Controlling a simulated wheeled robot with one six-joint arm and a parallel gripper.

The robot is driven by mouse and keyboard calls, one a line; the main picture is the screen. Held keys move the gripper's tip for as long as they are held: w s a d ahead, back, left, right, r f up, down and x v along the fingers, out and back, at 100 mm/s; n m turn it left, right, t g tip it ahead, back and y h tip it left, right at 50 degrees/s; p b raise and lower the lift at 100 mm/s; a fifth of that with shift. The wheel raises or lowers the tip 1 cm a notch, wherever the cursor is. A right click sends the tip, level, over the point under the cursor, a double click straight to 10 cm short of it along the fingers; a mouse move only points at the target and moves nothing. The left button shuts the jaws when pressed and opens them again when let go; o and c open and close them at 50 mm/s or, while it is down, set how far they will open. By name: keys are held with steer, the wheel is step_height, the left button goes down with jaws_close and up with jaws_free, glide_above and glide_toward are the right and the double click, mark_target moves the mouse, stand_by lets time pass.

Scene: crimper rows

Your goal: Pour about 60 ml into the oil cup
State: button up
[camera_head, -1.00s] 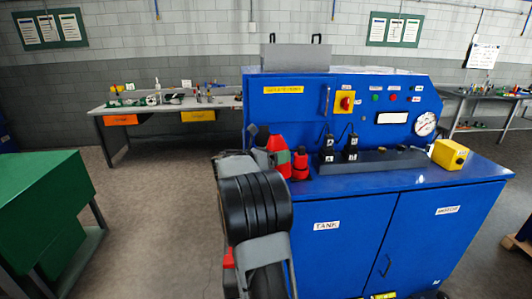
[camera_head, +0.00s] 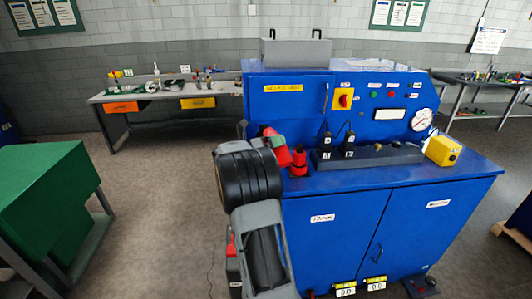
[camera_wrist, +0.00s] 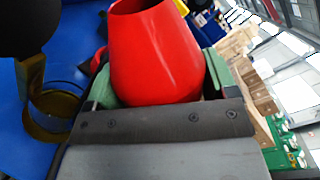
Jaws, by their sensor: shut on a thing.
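My gripper (camera_wrist: 155,100), with green finger pads, is shut on a red vessel (camera_wrist: 160,50) with a wide rounded body. In the head view the red vessel (camera_head: 281,154) is tilted beside the left end of the blue cabinet top, partly hidden by my wrist. Its mouth lies at the top edge of the wrist view. A clear amber ring-shaped cup (camera_wrist: 58,103) stands on the blue surface left of the vessel, apart from it; I take it for the oil cup. Any liquid level or stream is not visible.
A red bottle (camera_head: 299,161) stands just right of the held vessel. A dark rounded shape (camera_wrist: 25,25) partly covers the upper left of the wrist view. Black plugs and a grey block (camera_head: 370,157) lie further right on the blue cabinet (camera_head: 335,250).

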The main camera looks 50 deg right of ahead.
steer(key=shift+s+n, duration=0.1)
steer(key=shift+n, duration=0.2)
steer(key=shift+r+p, duration=0.1)
steer(key=shift+p, duration=0.75)
steer(key=shift+s+f+n+p, duration=0.1)
steer(key=shift+f+n+p, duration=0.3)
steer(key=shift+n+p, duration=0.65)
steer(key=p, duration=0.3)
steer(key=shift+a+r+n, duration=0.1)
steer(key=shift+r+n, duration=0.2)
steer(key=shift+n, duration=0.05)
steer(key=shift+f+n, duration=0.3)
steer(key=shift+n, duration=0.5)
steer(key=shift+f+n, duration=0.1)
steer(key=shift+n, duration=0.5)
steer(key=shift+f+n, duration=0.35)
steer(key=shift+n, duration=0.75)
steer(key=shift+n, duration=0.6)
